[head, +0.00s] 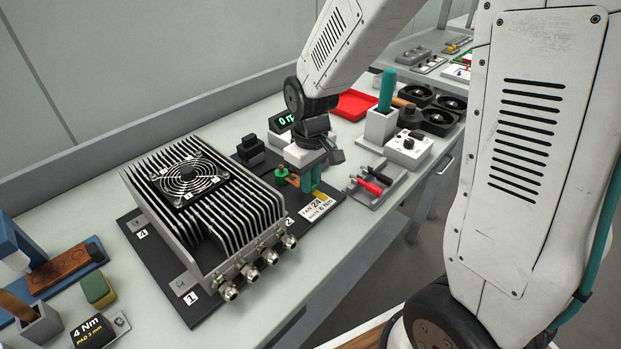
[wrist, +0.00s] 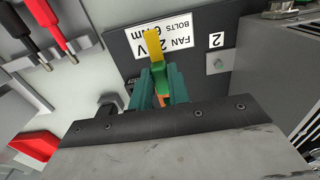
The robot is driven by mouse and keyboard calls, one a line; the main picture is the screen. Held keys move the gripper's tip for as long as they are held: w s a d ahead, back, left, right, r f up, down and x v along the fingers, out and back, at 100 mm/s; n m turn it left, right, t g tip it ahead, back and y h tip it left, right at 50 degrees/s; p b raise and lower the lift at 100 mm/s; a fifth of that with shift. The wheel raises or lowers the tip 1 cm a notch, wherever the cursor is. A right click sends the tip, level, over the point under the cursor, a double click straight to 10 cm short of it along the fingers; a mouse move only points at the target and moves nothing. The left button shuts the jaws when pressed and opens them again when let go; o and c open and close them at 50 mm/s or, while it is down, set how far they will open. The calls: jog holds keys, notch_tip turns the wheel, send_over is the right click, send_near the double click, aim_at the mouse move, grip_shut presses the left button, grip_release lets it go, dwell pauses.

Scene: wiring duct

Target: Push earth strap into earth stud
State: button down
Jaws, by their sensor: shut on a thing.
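My gripper (head: 308,188) points down over the right end of the dark base plate, beside the finned housing. Its green fingers are shut on the earth strap, a green and yellow piece (wrist: 153,45) that shows between the fingers in the wrist view, with an orange-copper part (wrist: 163,101) close to the gripper body. In the head view a copper-coloured bit (head: 293,182) shows just left of the fingers. A small green round part (head: 281,177), which looks like the earth stud, stands left of it. Whether strap and stud touch I cannot tell. In the wrist view the gripper body hides that spot.
The finned housing (head: 245,200) with a fan and several cable glands stands left of my gripper. A tray with red and black probes (head: 372,182) lies to the right. A black block (head: 250,150) and a torque display (head: 282,121) stand behind.

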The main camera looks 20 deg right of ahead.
aim_at(298, 182)
jog(key=shift+w+a, duration=0.25)
jog(key=shift+w, duration=0.35)
jog(key=shift+w+a, duration=0.3)
jog(key=shift+w, duration=0.35)
jog(key=shift+w+a, duration=0.25)
jog(key=shift+w, duration=0.35)
jog(key=c, duration=1.3)
grip_release()
jog(key=shift+o, duration=0.2)
notch_tip(298, 182, up, 8)
jog(key=shift+f, duration=0.1)
